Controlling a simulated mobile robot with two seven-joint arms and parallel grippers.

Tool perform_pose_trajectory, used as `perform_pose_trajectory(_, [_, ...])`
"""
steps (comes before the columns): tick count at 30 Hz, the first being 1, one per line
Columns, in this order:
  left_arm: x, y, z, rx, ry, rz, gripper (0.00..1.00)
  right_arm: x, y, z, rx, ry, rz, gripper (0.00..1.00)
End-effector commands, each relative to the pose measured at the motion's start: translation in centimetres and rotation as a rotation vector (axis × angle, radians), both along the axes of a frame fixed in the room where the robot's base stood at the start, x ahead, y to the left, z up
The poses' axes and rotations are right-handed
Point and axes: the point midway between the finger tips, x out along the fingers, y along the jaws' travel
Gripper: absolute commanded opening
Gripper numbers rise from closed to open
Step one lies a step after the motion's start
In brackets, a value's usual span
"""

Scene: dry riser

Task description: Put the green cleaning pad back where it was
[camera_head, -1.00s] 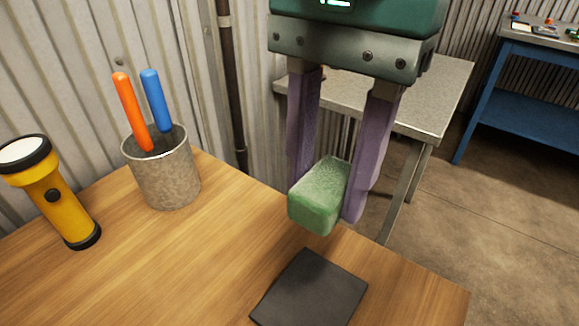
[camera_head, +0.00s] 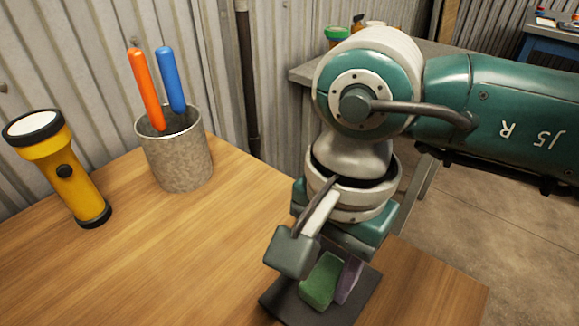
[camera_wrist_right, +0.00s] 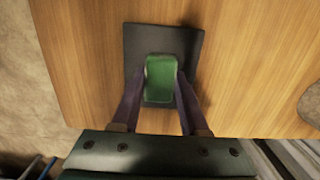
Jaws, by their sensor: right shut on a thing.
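The green cleaning pad (camera_head: 320,281) is a small green block between the purple fingers of my right gripper (camera_head: 333,282). In the right wrist view the pad (camera_wrist_right: 160,78) sits between both fingertips of the gripper (camera_wrist_right: 160,88), which is shut on it. The pad is over the dark square mat (camera_head: 362,300) on the wooden table; the mat (camera_wrist_right: 190,42) shows around it in the wrist view. I cannot tell whether the pad touches the mat. My right wrist hides part of the gripper in the head view. My left gripper is not in view.
A yellow flashlight (camera_head: 67,175) stands at the left of the wooden table (camera_head: 150,260). A metal cup (camera_head: 178,160) holds an orange stick (camera_head: 147,90) and a blue stick (camera_head: 170,80). The table between cup and mat is clear. A grey bench (camera_head: 303,74) stands behind.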

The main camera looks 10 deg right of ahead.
Motion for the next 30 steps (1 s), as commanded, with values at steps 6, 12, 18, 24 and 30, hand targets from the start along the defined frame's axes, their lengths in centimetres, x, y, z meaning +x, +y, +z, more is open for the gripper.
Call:
perform_pose_trajectory(6, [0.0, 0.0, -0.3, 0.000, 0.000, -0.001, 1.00, 0.0, 0.0, -0.2, 0.000, -0.001, 0.000, 0.00])
perform_pose_trajectory(12, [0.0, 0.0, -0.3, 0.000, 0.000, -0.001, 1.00, 0.0, 0.0, -0.2, 0.000, -0.001, 0.000, 0.58])
perform_pose_trajectory(18, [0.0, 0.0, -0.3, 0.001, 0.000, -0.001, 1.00, 0.0, 0.0, -0.2, -0.001, -0.001, 0.000, 0.74])
perform_pose_trajectory(24, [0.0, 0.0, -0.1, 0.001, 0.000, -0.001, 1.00, 0.0, 0.0, -0.1, 0.000, 0.000, 0.000, 0.74])
perform_pose_trajectory(30, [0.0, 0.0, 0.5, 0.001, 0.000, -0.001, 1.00, 0.3, -0.1, 2.4, 0.001, -0.004, 0.001, 0.74])
